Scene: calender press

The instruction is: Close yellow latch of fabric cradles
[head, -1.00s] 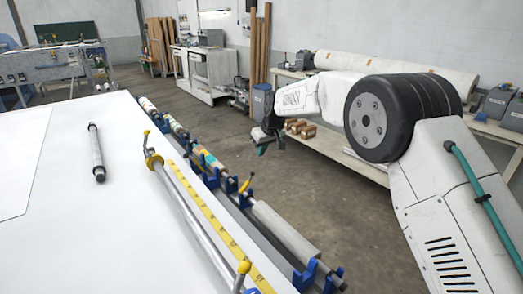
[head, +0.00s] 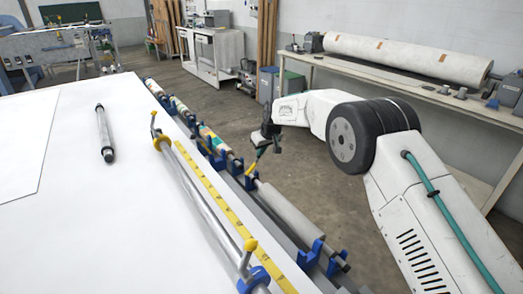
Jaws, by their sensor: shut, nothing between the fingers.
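Fabric rolls lie in blue cradles (head: 249,184) along the right edge of the white table. A yellow latch (head: 261,154) stands raised and tilted on a cradle between a patterned roll (head: 213,142) and a grey roll (head: 288,212). My gripper (head: 264,140) is shut and empty, small in the view, right at the upper end of this latch. I cannot tell whether they touch.
The white table (head: 95,230) carries a loose dark-ended roller (head: 104,132), a long metal bar (head: 205,205) and a yellow measuring strip (head: 215,198). A bench (head: 400,86) with a large roll stands along the right wall.

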